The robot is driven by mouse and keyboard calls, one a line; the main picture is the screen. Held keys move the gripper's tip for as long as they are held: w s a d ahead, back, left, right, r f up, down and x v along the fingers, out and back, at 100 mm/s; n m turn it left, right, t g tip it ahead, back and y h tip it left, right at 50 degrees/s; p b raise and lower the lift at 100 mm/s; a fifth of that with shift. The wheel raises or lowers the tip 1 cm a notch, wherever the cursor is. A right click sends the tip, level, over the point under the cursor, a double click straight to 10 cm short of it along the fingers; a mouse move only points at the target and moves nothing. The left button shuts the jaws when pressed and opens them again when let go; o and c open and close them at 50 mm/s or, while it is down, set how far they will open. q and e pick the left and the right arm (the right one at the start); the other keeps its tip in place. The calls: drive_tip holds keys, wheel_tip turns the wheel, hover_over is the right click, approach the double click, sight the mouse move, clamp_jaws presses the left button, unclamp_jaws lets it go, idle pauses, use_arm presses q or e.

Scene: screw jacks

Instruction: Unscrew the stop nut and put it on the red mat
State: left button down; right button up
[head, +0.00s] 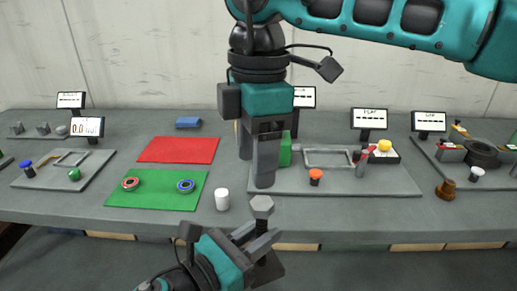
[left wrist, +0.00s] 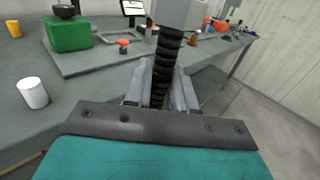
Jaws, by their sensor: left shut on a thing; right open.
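My left gripper (head: 258,246) is shut on a dark threaded rod (left wrist: 166,70), held upright in front of the table's front edge. A grey hexagonal piece (head: 262,205) sits at the rod's top; it also shows in the left wrist view (left wrist: 186,12). I cannot tell whether this piece is the stop nut or the rod's head. My right gripper (head: 255,168) is open and points down over the table, behind and above the hexagonal piece, with nothing seen between its fingers. The red mat (head: 178,150) lies bare on the table to the left.
A green mat (head: 150,200) with a red ring (head: 130,184) and a blue ring (head: 186,186) lies before the red mat. A white cylinder (head: 222,200) stands beside it. A green block (left wrist: 68,34) and a grey board (head: 385,185) with fixtures are near the right gripper.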

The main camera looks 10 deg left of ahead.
sight(259, 202)
drive_tip(key=shift+w+d, duration=0.1)
drive_tip(key=shift+d, duration=0.05)
drive_tip(key=shift+f+h, duration=0.25)
drive_tip(key=shift+h, duration=0.05)
wheel_tip(259, 202, down, 7)
drive_tip(key=shift+f, duration=0.15)
drive_tip(key=shift+c, duration=0.4)
